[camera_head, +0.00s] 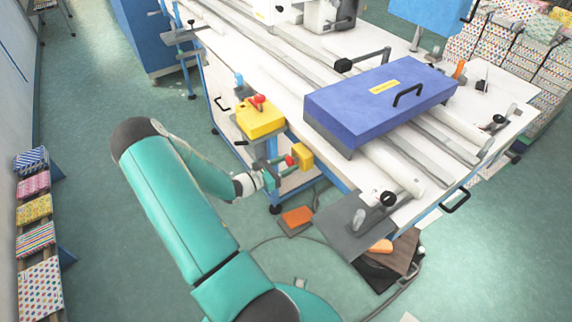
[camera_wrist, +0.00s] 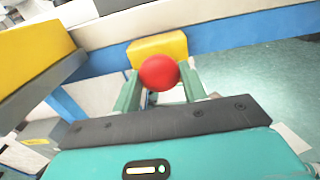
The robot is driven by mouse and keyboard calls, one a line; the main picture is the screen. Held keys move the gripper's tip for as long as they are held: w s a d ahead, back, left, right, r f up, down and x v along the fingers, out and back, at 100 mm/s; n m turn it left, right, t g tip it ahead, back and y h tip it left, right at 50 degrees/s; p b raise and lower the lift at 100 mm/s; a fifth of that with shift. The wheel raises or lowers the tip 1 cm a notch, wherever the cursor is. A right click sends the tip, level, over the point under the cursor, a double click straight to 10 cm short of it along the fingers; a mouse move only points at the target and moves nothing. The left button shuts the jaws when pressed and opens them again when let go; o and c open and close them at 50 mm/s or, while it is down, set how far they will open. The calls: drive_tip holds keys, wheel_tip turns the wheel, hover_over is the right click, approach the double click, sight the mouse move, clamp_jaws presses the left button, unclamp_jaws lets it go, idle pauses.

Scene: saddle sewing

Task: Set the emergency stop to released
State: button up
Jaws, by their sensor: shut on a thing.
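The emergency stop is a round red button (camera_wrist: 158,72) on a small yellow box (camera_wrist: 160,45) at the table's side. In the head view the red button (camera_head: 289,160) and its yellow box (camera_head: 302,157) are small, just beyond the fingertips. My gripper (camera_head: 281,168) reaches them from the left. In the wrist view the green fingers of my gripper (camera_wrist: 159,80) stand on either side of the red button and are shut on it. The button's stem and base are hidden behind its head, so whether it is pressed or released cannot be told.
A blue cover (camera_head: 375,100) lies on the white table. An orange pedal (camera_head: 297,216) is on the floor.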

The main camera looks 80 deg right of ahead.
drive_tip(key=shift+w+a, duration=0.4)
drive_tip(key=o, duration=1.3)
drive_tip(key=shift+w+a, duration=0.1)
drive_tip(key=shift+a, duration=0.05)
drive_tip(key=shift+o, duration=0.3)
drive_tip(key=v, duration=1.3)
drive_tip(key=shift+w+a, duration=0.2)
drive_tip(key=shift+w, duration=0.05)
